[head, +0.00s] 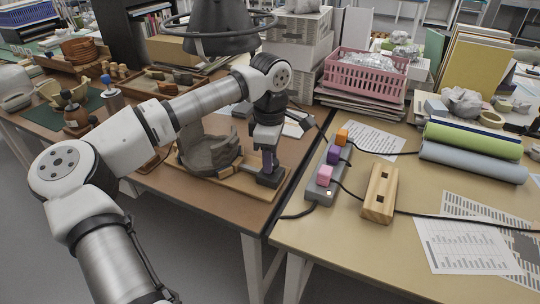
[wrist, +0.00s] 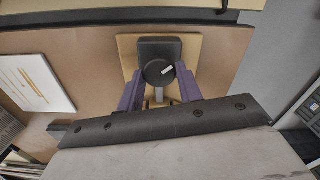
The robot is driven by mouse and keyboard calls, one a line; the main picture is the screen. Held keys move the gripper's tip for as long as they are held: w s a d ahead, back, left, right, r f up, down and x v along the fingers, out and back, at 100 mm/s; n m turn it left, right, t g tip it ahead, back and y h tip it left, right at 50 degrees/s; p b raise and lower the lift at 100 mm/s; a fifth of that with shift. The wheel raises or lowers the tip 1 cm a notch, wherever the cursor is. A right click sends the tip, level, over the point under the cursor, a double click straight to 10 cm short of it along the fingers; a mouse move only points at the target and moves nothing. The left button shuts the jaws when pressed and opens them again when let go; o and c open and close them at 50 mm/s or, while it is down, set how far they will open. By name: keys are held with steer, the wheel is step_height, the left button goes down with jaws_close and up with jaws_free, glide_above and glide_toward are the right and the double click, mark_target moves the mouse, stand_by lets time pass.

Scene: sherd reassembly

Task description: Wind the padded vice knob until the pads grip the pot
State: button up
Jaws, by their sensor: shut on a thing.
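The grey pot (head: 208,152), with an uneven rim, stands on a wooden board (head: 232,184) on the brown table. The dark vice block (head: 271,179) is at the right end of this board, also in the wrist view (wrist: 160,46). My gripper (head: 267,160) points down over this block. In the wrist view its purple fingers (wrist: 161,74) are shut on the round dark knob (wrist: 158,71), one on each side. The knob has a pale mark on its face. I cannot tell whether the pads touch the pot.
A power strip (head: 322,172) with coloured plugs and black cables lies right of the vice, near a wooden block (head: 379,194). A pink basket (head: 366,75) stands behind. A dark lamp-like hood (head: 217,30) is above and behind the pot. A gap separates the two tables.

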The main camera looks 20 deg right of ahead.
steer(key=o, duration=1)
step_height(320, 180, up, 14)
steer(key=shift+f+p, duration=0.1)
steer(key=shift+p, duration=0.2)
steer(key=shift+d, duration=0.1)
